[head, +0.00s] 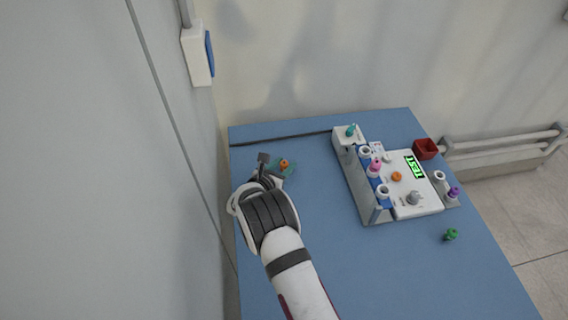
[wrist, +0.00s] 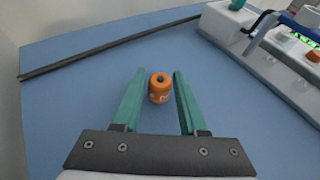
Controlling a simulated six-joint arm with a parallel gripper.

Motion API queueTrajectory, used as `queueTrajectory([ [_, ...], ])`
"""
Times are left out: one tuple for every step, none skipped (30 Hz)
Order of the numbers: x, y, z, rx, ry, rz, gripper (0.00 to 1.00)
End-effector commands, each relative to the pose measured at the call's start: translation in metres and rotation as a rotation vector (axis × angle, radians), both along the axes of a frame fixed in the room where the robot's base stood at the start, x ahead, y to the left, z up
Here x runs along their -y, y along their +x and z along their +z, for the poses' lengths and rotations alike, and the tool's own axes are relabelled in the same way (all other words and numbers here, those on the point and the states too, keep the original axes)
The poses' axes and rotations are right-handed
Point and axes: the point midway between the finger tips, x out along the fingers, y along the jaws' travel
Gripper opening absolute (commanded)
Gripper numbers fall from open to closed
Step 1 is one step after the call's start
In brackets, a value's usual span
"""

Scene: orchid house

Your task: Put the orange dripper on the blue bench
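The orange dripper (wrist: 159,90) is upright between the two teal fingers of my gripper (wrist: 160,74) in the wrist view, with a gap of blue surface on each side. It appears to stand on the blue bench (wrist: 90,80). In the head view the dripper (head: 284,163) shows as a small orange spot by the fingertips of my gripper (head: 279,170), over the left back part of the blue bench (head: 310,240). My gripper is open and does not visibly touch the dripper.
A white device with a green "TEST" display (head: 414,167) and several coloured caps stands at the right. A red box (head: 425,148) is behind it. A green-capped piece (head: 450,235) lies nearer the right edge. A dark cable (head: 290,138) crosses the back. The bench's middle is clear.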

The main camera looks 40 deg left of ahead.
Motion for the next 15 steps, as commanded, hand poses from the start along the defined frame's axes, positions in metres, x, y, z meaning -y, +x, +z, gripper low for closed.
queueTrajectory([
  [0.0,0.0,0.0,0.0,0.0,0.0,0.53],
  [0.0,0.0,0.0,0.0,0.0,0.0,0.58],
  [0.0,0.0,0.0,0.0,0.0,0.0,0.61],
  [0.0,0.0,0.0,0.0,0.0,0.0,0.61],
  [0.0,0.0,0.0,0.0,0.0,0.0,0.61],
  [0.0,0.0,0.0,0.0,0.0,0.0,0.61],
  [0.0,0.0,0.0,0.0,0.0,0.0,0.61],
  [0.0,0.0,0.0,0.0,0.0,0.0,0.61],
  [0.0,0.0,0.0,0.0,0.0,0.0,0.61],
  [0.0,0.0,0.001,0.0,0.0,0.0,0.61],
  [0.0,0.0,0.002,0.0,0.001,0.0,0.61],
  [0.0,0.0,0.004,0.001,0.001,0.001,0.61],
  [0.0,-0.003,0.005,0.001,0.001,0.001,0.61],
  [0.0,-0.007,0.006,0.0,-0.001,0.001,0.61],
  [0.001,-0.014,0.009,-0.001,0.0,0.002,0.61],
])
